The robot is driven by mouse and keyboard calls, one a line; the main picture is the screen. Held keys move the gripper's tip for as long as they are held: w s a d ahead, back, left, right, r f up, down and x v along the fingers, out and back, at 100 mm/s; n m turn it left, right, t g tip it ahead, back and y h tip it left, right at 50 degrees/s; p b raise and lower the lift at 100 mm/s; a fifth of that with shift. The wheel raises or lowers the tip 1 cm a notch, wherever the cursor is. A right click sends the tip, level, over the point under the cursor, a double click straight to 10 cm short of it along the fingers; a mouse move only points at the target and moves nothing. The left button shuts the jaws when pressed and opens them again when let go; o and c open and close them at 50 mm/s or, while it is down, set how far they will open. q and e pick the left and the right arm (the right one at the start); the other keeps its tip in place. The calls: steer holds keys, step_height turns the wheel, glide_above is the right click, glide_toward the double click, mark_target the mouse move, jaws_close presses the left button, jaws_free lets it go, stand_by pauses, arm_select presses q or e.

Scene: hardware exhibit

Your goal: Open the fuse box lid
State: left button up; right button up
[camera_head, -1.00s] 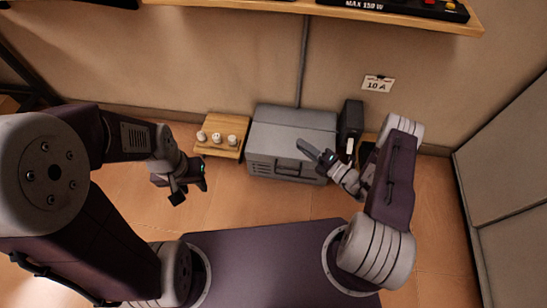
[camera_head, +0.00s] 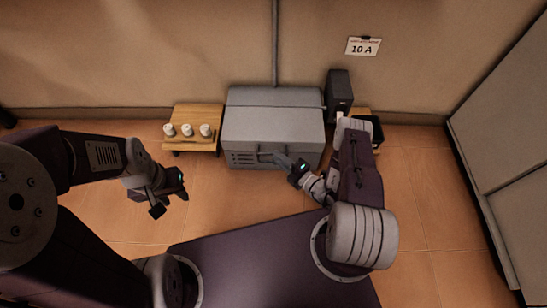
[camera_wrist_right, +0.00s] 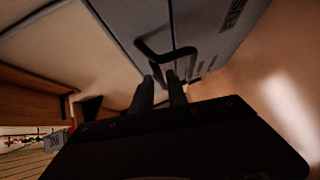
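The grey fuse box (camera_head: 272,125) stands against the back wall in the head view, its lid closed. A dark handle (camera_head: 265,154) is on its front; the handle also shows as a dark loop in the right wrist view (camera_wrist_right: 165,57). My right gripper (camera_head: 283,160) is at the front of the box, close beside the handle. In the right wrist view its two fingers (camera_wrist_right: 160,80) stand apart, with the handle just beyond the tips; contact cannot be told. My left gripper (camera_head: 172,198) hangs away from the box, front left, its fingers apparently apart and empty.
A wooden stand (camera_head: 195,117) with white fuses (camera_head: 187,130) is left of the box. A black unit (camera_head: 338,95) and a dark bin (camera_head: 372,130) on wood are to the right. A "10 A" card (camera_head: 363,46) hangs on the wall. Floor in front is clear.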

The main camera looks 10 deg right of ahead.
mark_target(273, 135)
steer(key=shift+b+x, duration=0.55)
steer(key=shift+x, duration=1.05)
jaws_close()
